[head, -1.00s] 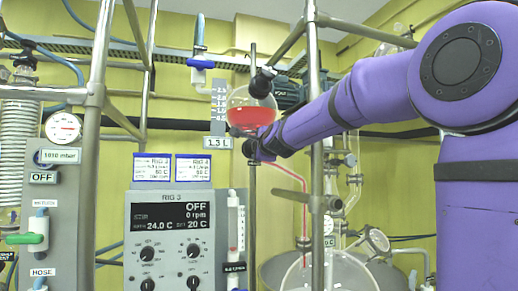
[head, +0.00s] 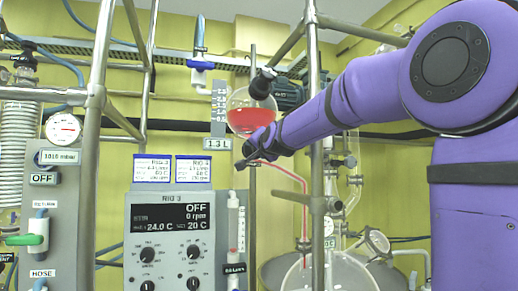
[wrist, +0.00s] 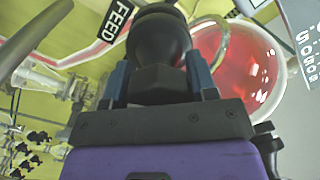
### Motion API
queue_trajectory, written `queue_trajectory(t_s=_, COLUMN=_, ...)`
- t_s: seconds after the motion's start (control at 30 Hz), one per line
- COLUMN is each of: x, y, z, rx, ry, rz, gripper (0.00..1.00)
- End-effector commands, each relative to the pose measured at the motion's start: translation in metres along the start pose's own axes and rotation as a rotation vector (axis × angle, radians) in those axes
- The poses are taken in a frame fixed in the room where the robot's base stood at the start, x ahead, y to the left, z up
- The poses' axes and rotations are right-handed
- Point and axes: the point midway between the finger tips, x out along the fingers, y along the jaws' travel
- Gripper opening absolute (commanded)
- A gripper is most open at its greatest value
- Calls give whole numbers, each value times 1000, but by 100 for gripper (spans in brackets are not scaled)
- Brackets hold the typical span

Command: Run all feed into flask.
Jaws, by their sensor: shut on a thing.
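The round glass feed vessel (head: 250,108) hangs at upper centre with red liquid in its lower part. It also shows in the wrist view (wrist: 245,75), right of my gripper. A scale and a "1.3 L" readout (head: 217,144) stand beside it. A thin tube (head: 297,182) with red in it runs down to a glass vessel (head: 330,270), partly hidden by a post. My gripper (wrist: 160,75) is shut on a dark knob (wrist: 158,38) just below the feed vessel, near a "FEED" label (wrist: 117,20). In the head view my arm hides most of the knob.
The RIG 3 control box (head: 168,240) reads OFF, 0 rpm, 24.0 C. Metal frame posts (head: 317,150) stand close to my arm. A blue-handled valve (head: 200,66) hangs at upper left of the feed vessel. A pressure gauge (head: 63,128) is at far left.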

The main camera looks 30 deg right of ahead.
Motion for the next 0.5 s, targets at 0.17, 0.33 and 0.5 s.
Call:
queue_trajectory(t_s=0.17, x=0, y=1, z=1, rx=-169, ry=-3, rz=3, gripper=29)
queue_trajectory(t_s=0.33, x=0, y=1, z=1, rx=-331, ry=-4, rz=3, gripper=29)
queue_trajectory(t_s=0.5, x=0, y=0, z=2, rx=-491, ry=-4, rz=4, gripper=29)
